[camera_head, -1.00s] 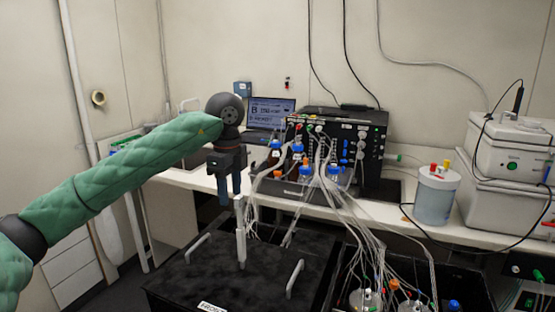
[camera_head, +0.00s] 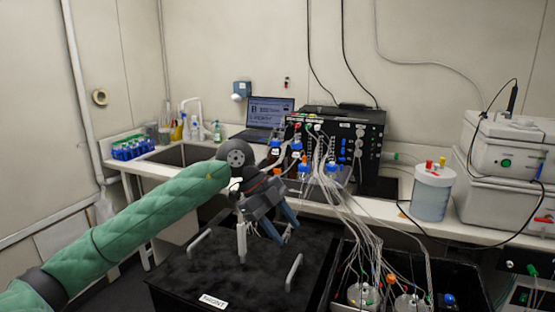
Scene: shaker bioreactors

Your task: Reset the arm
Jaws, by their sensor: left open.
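My left arm, in a green quilted sleeve, comes in from the left in the head view. My left gripper (camera_head: 283,226) is open, with its two fingers pointing down and to the right. It hangs above the black lid (camera_head: 205,268) of a shaker box and looks empty. A pale upright post (camera_head: 241,241) stands on the lid close to the gripper; I cannot tell whether they touch. My right gripper is not in view.
Tubes run from the black control unit (camera_head: 370,150) to the open black box (camera_head: 470,282) at the lower right. A white-lidded container (camera_head: 431,198) and grey boxes (camera_head: 510,200) stand on the right bench. A laptop (camera_head: 270,113) and sink (camera_head: 182,155) are behind.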

